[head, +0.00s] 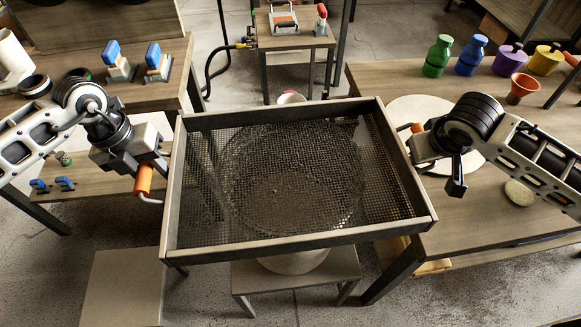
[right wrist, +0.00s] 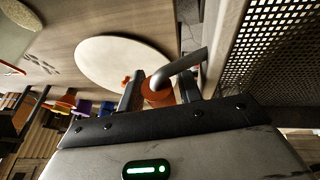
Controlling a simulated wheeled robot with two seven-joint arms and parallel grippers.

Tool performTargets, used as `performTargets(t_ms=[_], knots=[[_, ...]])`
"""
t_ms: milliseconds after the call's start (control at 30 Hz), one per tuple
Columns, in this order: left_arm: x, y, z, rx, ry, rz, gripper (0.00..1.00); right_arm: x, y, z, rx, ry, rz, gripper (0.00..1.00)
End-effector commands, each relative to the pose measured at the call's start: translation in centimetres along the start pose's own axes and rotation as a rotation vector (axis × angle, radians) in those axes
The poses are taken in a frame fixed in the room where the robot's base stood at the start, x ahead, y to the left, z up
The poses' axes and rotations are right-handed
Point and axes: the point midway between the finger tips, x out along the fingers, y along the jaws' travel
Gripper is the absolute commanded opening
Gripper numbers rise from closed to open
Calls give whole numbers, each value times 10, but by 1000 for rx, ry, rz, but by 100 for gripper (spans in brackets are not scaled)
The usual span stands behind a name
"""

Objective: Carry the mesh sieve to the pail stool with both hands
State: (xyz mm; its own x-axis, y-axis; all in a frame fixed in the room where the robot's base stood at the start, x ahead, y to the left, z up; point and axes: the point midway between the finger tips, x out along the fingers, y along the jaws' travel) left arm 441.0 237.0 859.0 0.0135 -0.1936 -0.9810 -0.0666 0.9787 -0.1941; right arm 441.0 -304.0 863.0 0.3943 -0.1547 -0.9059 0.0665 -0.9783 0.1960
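The mesh sieve (head: 300,244), a wide rectangular frame with dark wire mesh, lies roughly level in the middle of the head view. A stool (head: 340,268) with a pale pail (head: 297,262) shows beneath its near edge; I cannot tell whether sieve and pail touch. A dark round shape shows at the mesh. My left gripper (head: 150,168) is at the sieve's left orange handle and appears shut on it. My right gripper (head: 412,142) is at the right handle; in the right wrist view its fingers (right wrist: 160,88) close on both sides of the orange grip.
A right-hand table (head: 480,215) stands close to the sieve, with a pale round disc (head: 415,108), coloured bottles (head: 438,57) and an orange cup (head: 521,88). A left table (head: 165,95) holds blue-topped tools. A small table (head: 290,42) stands behind. Bare floor shows in front.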

Motion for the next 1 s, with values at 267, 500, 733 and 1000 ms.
performTargets(t_ms=[267,500,733,1000], knots=[[0,0,0,0,0,0,0,0,0,0,0,0,-1,0],[0,0,0,0,0,-1,0,0,0,0,0,0,0,0],[-4,-1,1,1,-3,-2,0,-4,1,-2,1,4,0,0],[-16,-4,1,0,-3,-2,0,-15,3,-7,1,4,0,0]])
